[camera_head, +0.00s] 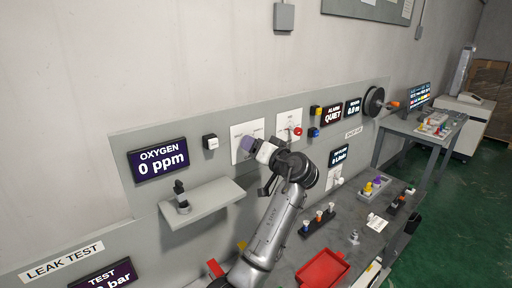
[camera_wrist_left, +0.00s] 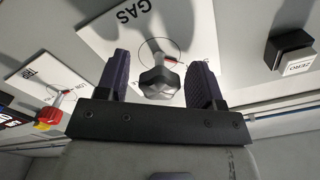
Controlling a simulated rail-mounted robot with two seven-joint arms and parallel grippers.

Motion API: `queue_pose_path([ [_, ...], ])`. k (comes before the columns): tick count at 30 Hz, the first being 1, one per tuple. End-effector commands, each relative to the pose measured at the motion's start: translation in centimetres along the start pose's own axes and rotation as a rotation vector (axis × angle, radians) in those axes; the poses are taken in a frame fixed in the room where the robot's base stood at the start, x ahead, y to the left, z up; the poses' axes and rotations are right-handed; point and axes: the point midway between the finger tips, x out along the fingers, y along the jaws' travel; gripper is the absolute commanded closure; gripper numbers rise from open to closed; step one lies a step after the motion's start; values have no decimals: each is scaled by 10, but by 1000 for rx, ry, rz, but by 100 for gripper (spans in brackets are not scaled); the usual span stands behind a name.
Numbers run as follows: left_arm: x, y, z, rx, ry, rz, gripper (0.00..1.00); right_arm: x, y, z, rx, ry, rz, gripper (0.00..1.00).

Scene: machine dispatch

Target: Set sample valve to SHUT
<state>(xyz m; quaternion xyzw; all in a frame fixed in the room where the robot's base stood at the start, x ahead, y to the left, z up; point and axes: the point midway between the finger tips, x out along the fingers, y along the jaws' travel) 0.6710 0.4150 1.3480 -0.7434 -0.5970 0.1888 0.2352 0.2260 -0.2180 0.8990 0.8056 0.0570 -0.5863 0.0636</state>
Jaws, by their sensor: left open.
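A grey lobed valve knob (camera_wrist_left: 159,80) sits on a white plate (camera_wrist_left: 118,32) whose visible lettering reads GAS. A red mark shows beside the knob; its exact setting is unclear. My left gripper (camera_wrist_left: 157,85) is open, with one dark purple finger on each side of the knob and visible gaps between. In the head view my left gripper (camera_head: 251,146) is at the white plate (camera_head: 237,131) on the wall panel and hides the knob. My right gripper is not in view.
A second white plate with a red-ended handle (camera_head: 298,131) is close on the right. A black-and-white button (camera_head: 210,142) is to the left, above a grey shelf (camera_head: 215,199). The bench below holds a red tray (camera_head: 322,270) and small coloured parts.

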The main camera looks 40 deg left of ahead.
Motion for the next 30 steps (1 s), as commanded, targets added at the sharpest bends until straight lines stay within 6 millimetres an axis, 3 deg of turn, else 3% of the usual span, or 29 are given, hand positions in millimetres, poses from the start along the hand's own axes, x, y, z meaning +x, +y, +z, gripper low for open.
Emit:
queue_pose_path([
  [7,-15,1,0,0,1,1,39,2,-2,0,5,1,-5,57],
  [21,-104,1,0,-1,1,3,39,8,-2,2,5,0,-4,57],
  [30,-134,0,0,0,0,1,39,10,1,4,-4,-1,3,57],
])
